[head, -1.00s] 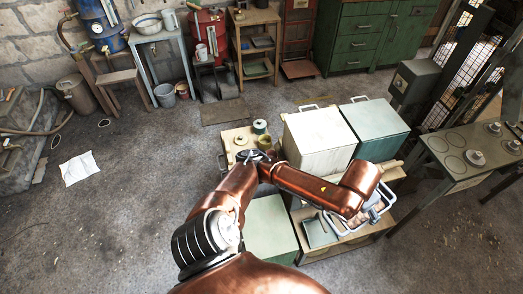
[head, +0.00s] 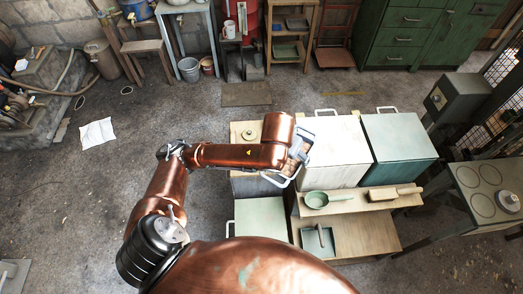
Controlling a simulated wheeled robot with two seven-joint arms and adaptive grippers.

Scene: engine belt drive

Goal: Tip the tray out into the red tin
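My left arm comes in from the bottom and bends over at the elbow. Its gripper (head: 299,153) is above the left edge of the cream box; the fingers are partly hidden by the wrist, and a pale loop beside them may be a finger or a handle. Whether it holds anything is unclear. A shallow teal tray (head: 309,252) with a small handled thing in it lies on the lower wooden surface, below and right of the gripper and apart from it. I cannot make out a red tin. My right gripper is not in view.
A cream box (head: 335,145) and a pale teal box (head: 398,143) stand behind a wooden ledge with a green pan (head: 317,200) and a wooden-handled block (head: 395,193). A green box (head: 262,220) is at front left. A burner table (head: 488,190) is at right.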

